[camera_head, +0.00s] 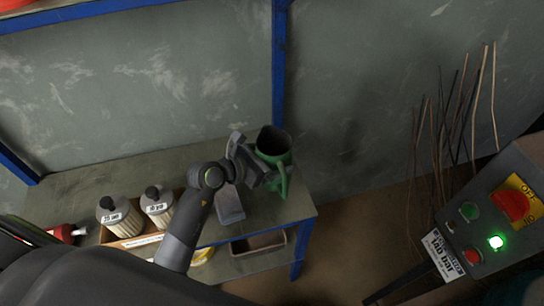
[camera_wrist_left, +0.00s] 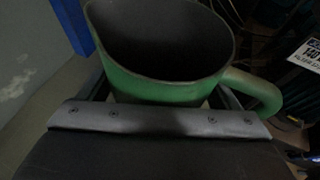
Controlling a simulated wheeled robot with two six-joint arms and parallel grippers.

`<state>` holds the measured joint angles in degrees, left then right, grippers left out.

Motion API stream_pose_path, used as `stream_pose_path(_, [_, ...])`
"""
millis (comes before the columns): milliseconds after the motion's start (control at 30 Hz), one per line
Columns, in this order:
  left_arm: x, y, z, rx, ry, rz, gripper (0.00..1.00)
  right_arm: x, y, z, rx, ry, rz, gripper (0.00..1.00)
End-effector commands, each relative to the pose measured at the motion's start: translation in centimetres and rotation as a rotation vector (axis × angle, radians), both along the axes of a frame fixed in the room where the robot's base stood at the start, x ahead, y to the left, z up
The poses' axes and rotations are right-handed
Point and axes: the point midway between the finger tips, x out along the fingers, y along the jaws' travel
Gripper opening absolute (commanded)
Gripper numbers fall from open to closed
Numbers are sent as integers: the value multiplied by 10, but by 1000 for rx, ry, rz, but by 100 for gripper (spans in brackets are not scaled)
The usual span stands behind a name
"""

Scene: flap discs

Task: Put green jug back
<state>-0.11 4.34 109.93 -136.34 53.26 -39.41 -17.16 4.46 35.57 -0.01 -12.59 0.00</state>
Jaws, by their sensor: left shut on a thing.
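The green jug (camera_head: 274,150) is at the right end of the grey bench shelf (camera_head: 300,208), upright, with its handle toward the front right. In the left wrist view the jug (camera_wrist_left: 165,88) fills the upper middle, its dark open mouth facing up and its handle at the right. My left gripper (camera_head: 258,170) is shut on the jug from its left side; in the left wrist view its jaws (camera_wrist_left: 160,100) lie on both sides of the jug. Whether the jug's base touches the shelf is hidden. My right gripper is not in view.
Two grey bottles (camera_head: 118,214) (camera_head: 157,203) stand in a cardboard box to the left of my arm. A lower tray (camera_head: 258,243) sits under the shelf. A control box (camera_head: 500,215) with a green light and thin rods (camera_head: 460,125) stand at the right. A blue post (camera_head: 279,65) rises behind the jug.

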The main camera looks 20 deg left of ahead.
Motion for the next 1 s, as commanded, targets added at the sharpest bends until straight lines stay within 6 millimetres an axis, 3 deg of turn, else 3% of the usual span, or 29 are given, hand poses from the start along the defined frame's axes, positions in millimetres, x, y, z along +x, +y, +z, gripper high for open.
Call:
stream_pose_path(867, [0, 0, -10, -2, -4, 0, 44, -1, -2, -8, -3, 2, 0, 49])
stream_pose_path(900, [0, 0, -11, -2, -4, 0, 86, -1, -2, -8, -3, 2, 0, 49])
stream_pose_path(1000, [0, 0, -10, -1, -3, 0, 99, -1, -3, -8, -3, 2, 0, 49])
